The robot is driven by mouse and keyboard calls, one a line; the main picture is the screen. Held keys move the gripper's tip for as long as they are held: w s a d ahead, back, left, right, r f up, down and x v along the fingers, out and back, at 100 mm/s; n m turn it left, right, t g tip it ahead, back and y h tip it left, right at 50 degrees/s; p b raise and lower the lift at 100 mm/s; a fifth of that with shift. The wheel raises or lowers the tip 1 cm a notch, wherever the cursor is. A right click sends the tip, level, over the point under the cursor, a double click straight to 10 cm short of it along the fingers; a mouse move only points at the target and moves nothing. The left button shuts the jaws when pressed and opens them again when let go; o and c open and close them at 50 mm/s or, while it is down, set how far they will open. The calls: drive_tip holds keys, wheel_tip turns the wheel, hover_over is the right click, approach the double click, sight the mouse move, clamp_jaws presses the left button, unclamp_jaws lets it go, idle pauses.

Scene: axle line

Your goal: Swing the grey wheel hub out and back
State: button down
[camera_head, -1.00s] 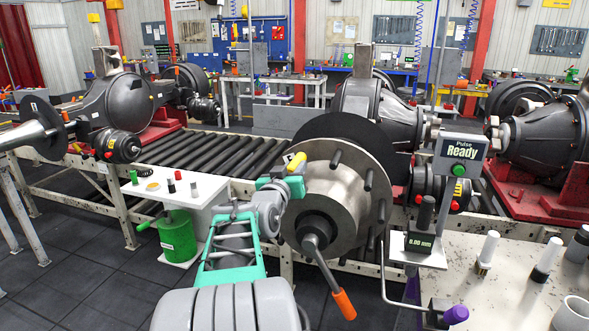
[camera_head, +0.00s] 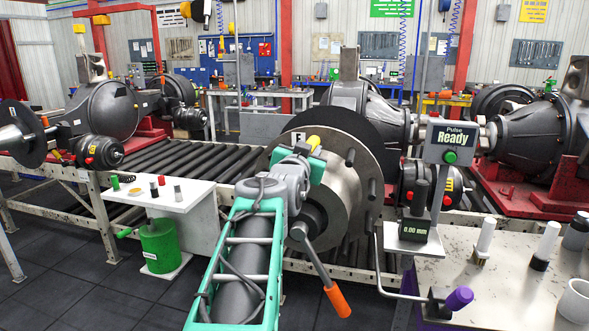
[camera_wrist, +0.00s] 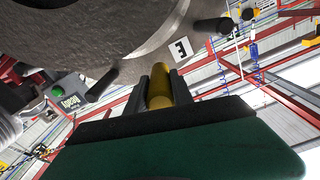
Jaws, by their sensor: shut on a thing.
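The grey wheel hub (camera_head: 345,185) stands on its axle end in the middle of the head view, with studs around its flange. A yellow stud (camera_head: 313,141) sticks out near its top, beside a small white label. My gripper (camera_head: 304,152) is shut on the yellow stud. In the wrist view the yellow stud (camera_wrist: 160,86) lies between the two dark fingers (camera_wrist: 161,93), and the hub's face (camera_wrist: 120,30) fills the upper left. My gripper and forearm hide the hub's left part in the head view.
An orange-handled lever (camera_head: 337,299) juts down from the hub's centre. A gauge stand reading 0.00 mm (camera_head: 413,230) and a "Pulse Ready" screen (camera_head: 452,143) stand close on the right. A white side table (camera_head: 175,197) stands left. Dark floor lies open at lower left.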

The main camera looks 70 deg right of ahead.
drive_tip(key=shift+s, duration=0.15)
drive_tip(key=c, duration=1.1)
unclamp_jaws()
drive_tip(key=s+a+b, duration=0.1)
drive_tip(key=a, duration=0.6)
drive_tip(key=shift+a, duration=0.3)
